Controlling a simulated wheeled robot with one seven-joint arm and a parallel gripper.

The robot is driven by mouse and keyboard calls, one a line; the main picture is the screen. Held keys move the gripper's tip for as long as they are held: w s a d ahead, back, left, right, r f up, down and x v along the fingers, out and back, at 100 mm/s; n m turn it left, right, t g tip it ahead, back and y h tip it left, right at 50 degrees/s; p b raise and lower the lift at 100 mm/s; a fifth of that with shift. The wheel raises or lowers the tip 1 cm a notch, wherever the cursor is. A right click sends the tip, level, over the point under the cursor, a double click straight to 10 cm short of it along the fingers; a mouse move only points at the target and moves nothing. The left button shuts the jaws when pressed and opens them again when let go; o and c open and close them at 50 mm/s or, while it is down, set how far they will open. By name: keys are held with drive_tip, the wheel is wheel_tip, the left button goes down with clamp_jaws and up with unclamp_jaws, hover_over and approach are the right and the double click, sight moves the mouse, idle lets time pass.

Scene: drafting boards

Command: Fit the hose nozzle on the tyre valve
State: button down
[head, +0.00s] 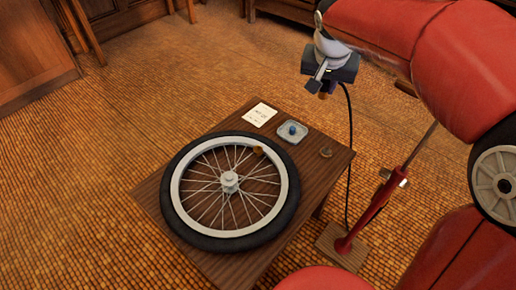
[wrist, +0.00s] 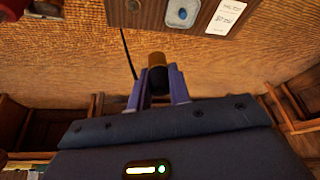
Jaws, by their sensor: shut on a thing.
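My gripper (head: 327,88) is raised above the far right of the low table, shut on the hose nozzle (head: 323,96). In the wrist view the nozzle (wrist: 157,78) sits between the two bluish fingers (wrist: 160,92), its brown end pointing away from the palm. The black hose (head: 350,130) hangs from the gripper down towards the pump (head: 372,210). The wheel with its black tyre (head: 175,205) lies flat on the table, well below and left of the nozzle. A small brown piece (head: 257,150) at the rim's inner far edge looks like the valve; its details are too small to tell.
On the wooden table (head: 318,178) are a white card (head: 261,115), a small tray (head: 283,137) with a blue thing (head: 292,130), and a small round piece (head: 326,152). The pump stands right of the table. Floor at left is clear.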

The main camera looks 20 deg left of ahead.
hover_over(258, 146)
drive_tip(key=shift+w, duration=0.1)
idle(1.4)
drive_tip(key=shift+f+b, duration=5.8)
drive_tip(key=shift+f, duration=1.25)
drive_tip(key=shift+f+b, duration=1.15)
drive_tip(key=shift+f, duration=0.2)
drive_tip(key=c, duration=1.2)
unclamp_jaws()
drive_tip(key=shift+r, duration=0.15)
